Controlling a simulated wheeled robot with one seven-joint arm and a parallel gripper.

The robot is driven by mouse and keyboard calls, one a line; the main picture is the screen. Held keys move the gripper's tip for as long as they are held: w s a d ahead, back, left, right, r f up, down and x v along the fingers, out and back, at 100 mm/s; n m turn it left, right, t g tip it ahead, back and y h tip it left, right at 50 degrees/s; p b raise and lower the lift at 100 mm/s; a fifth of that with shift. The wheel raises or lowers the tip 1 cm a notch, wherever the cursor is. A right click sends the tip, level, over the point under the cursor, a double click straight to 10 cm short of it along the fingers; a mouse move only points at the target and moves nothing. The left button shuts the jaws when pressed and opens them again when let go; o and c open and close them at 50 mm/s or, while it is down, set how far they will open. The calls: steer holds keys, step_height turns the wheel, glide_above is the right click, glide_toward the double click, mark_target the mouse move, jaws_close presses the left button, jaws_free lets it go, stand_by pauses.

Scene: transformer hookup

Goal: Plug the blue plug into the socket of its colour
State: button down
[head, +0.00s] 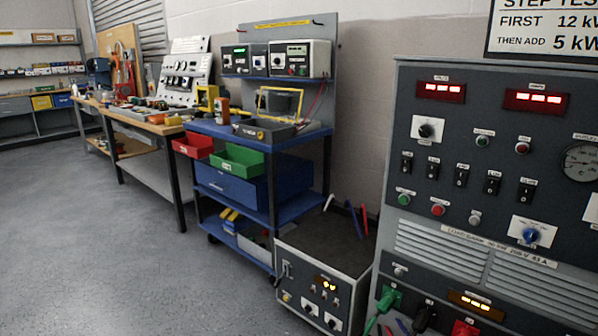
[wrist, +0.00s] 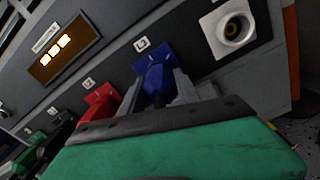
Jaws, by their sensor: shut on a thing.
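In the wrist view, my gripper (wrist: 158,83) is shut on the blue plug (wrist: 155,77), with a grey finger on either side of it. The plug's front is at the blue socket (wrist: 139,62) on the grey panel, in line with the red socket. The plug covers the socket's opening, so I cannot tell how deep it sits. A wide green and black part close to the camera hides the plug's rear and cable. My gripper and the blue socket do not show in the head view.
A red plug (wrist: 98,103) and a black plug (wrist: 60,130) sit left of the blue one. A green plug (head: 387,298) is in the panel (head: 445,215). A round, pale-rimmed outlet (wrist: 234,28) is at right. A grey box (head: 322,268) stands left of the panel.

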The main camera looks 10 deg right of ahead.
steer(key=shift+m, duration=0.9)
steer(key=c, duration=0.8)
jaws_free()
steer(key=shift+s+a+f+b, duration=0.2)
steer(key=shift+s+a+b, duration=0.2)
steer(key=shift+a+b, duration=0.05)
steer(key=shift+b+v, duration=0.8)
steer(key=shift+v, duration=0.7)
steer(key=shift+s+a+r, duration=0.2)
steer(key=shift+s+a, duration=0.05)
steer(key=shift+a, duration=0.05)
steer(key=v, duration=0.7)
steer(key=shift+s+a, duration=0.25)
steer(key=shift+s, duration=0.05)
